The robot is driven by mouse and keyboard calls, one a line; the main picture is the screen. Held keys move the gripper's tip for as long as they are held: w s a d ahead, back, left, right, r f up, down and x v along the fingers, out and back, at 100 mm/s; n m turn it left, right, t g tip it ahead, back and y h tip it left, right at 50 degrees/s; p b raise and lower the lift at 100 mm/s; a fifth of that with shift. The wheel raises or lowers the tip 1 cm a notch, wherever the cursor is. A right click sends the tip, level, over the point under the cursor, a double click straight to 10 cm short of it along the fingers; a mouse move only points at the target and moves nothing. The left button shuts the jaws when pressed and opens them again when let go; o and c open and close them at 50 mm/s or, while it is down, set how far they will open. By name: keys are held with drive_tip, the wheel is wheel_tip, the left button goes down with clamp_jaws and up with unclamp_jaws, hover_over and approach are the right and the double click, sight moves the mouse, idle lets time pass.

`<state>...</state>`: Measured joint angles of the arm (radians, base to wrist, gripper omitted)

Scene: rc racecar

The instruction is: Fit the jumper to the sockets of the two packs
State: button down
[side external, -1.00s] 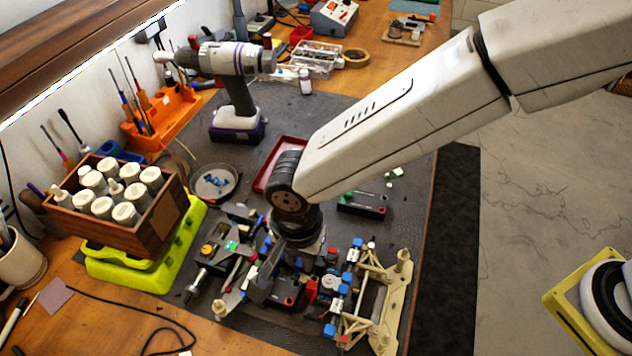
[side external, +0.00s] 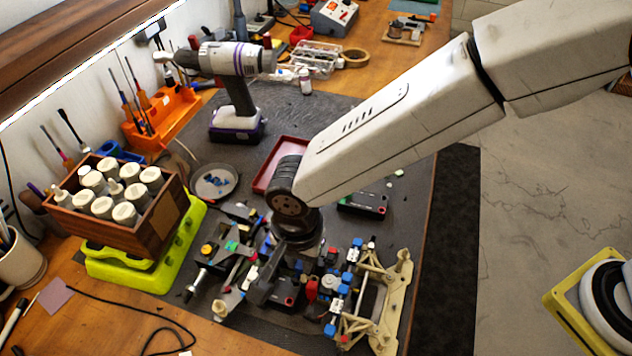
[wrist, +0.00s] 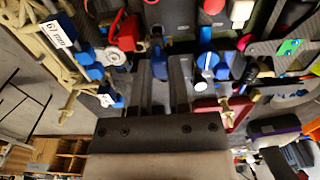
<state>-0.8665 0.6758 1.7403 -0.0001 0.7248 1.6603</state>
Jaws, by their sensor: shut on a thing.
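My gripper (wrist: 167,80) is down over the middle of the car chassis, its two dark fingers close together around something mostly hidden between them, which I take to be the jumper. A small blue part (wrist: 157,44) shows at the fingertips in the wrist view. In the side view my gripper (side external: 262,288) is beside a black pack with a red mark (side external: 288,291) in the chassis. The second pack and the sockets cannot be made out clearly. I cannot tell whether the held piece touches a socket.
Blue-capped parts (wrist: 206,60) and a red connector (wrist: 128,32) crowd the fingers. The beige chassis end (side external: 392,305) lies right. Another black box (side external: 362,204) and a red tray (side external: 283,163) lie behind. A wooden bottle crate (side external: 150,225) stands left.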

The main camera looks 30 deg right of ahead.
sight(300, 263)
drive_tip(key=shift+f, duration=0.75)
drive_tip(key=c, duration=0.5)
unclamp_jaws()
drive_tip(key=shift+r, duration=0.1)
drive_tip(key=shift+r, duration=3.8)
